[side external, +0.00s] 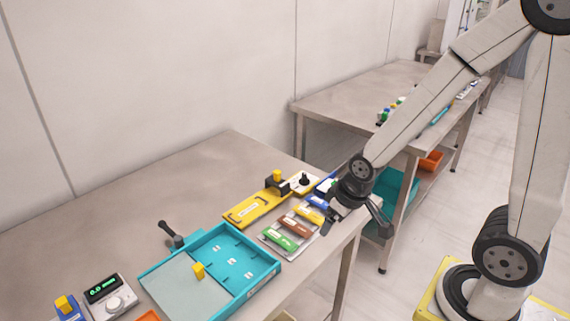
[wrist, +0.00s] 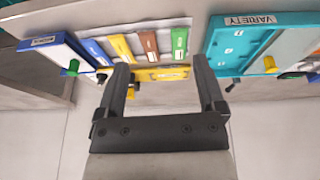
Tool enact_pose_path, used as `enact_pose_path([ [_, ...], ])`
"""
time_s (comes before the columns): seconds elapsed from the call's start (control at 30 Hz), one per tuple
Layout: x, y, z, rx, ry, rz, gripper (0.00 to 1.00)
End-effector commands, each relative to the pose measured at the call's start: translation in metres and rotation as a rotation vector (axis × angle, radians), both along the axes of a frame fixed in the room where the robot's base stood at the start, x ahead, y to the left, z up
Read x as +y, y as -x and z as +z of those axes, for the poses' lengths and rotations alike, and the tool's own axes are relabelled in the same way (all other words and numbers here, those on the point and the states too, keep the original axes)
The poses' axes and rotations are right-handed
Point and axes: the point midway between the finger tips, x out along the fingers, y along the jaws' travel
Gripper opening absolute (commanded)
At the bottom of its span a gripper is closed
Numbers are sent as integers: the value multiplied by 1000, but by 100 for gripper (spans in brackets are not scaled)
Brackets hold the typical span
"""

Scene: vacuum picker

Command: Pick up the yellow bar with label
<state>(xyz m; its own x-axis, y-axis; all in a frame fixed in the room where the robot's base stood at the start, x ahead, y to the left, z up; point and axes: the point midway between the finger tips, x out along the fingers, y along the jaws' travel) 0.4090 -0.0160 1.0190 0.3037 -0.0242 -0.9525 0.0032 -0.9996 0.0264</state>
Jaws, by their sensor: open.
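The yellow bar with a label (side external: 309,213) lies on a pale grey mat between a blue bar (side external: 318,202) and a brown bar (side external: 295,226). A green bar (side external: 280,240) lies at the mat's near end. In the wrist view the yellow bar (wrist: 121,47) shows ahead of the left finger, with the blue bar (wrist: 95,51) to its left and the brown bar (wrist: 147,44) to its right. My gripper (side external: 356,226) is open and empty, above and right of the bars, by the table edge. Its spread fingers (wrist: 160,64) touch no bar.
The table's back left is clear.

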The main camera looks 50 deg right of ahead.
Motion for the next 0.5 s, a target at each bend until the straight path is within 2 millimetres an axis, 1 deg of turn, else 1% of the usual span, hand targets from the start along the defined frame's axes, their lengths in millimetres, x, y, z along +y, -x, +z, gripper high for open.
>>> enact_pose_path([
  [0.03, -6, -4, -6, -16, 7, -2, 88],
  [0.3, -37, -29, -35, -173, 43, 20, 88],
  [0.5, -56, -42, -55, -295, 54, 41, 88],
])
